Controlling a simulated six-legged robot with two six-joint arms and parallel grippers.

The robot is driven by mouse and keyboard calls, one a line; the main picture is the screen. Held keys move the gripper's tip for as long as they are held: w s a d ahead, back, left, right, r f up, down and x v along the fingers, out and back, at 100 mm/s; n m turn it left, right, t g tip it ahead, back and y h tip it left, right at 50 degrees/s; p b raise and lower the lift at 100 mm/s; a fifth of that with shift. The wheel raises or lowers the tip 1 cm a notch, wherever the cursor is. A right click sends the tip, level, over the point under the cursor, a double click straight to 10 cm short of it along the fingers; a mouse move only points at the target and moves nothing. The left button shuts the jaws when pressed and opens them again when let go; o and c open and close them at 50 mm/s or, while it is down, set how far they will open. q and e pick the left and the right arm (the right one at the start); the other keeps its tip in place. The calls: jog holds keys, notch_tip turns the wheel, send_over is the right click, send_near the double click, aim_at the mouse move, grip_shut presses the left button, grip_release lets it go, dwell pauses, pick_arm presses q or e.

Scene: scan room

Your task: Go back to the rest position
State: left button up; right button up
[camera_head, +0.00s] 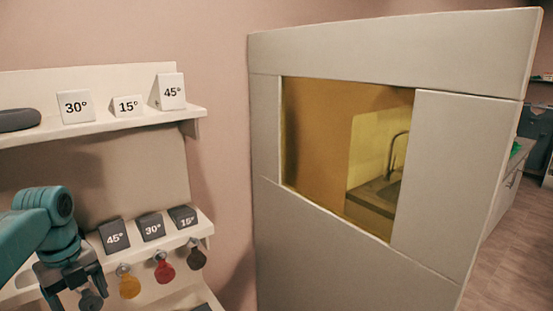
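My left gripper (76,296) is at the lower left, at the end of my teal arm that comes in from the left edge. It points down in front of the lower shelf. A dark grey rounded thing shows right by its fingers. I cannot tell if the fingers are open or shut, or if they touch it. My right gripper is out of view.
The upper shelf (140,118) holds white blocks marked 30°, 15° and 45° and a dark object (18,120). The lower shelf (204,228) holds grey angle blocks. A grey partition (335,250) with a yellow window stands right.

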pick_arm(q)
jog(key=w+d+f+n+h, duration=0.1)
jog(key=w+d+f+n, duration=0.25)
jog(key=f, duration=0.75)
jog(key=s+d+f+n+h, duration=0.1)
jog(key=d+f+n, duration=0.3)
jog(key=d+f, duration=0.3)
jog(key=s+d+f+n+h, duration=0.1)
jog(key=s+d+f+n, duration=0.3)
jog(key=f, duration=0.6)
jog(key=s+d+f+n+h, duration=0.1)
jog(key=s+d+f+n, duration=0.55)
jog(key=s, duration=0.25)
jog(key=s+d+f+n, duration=0.5)
jog(key=s+d+n, duration=0.1)
jog(key=s+n, duration=0.25)
notch_tip(320, 180, down, 6)
jog(key=b, duration=0.6)
jog(key=shift+s+f, duration=0.2)
jog(key=shift+f, duration=0.05)
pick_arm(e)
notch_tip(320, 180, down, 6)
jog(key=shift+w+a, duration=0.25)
pick_arm(q)
jog(key=shift+d, duration=0.1)
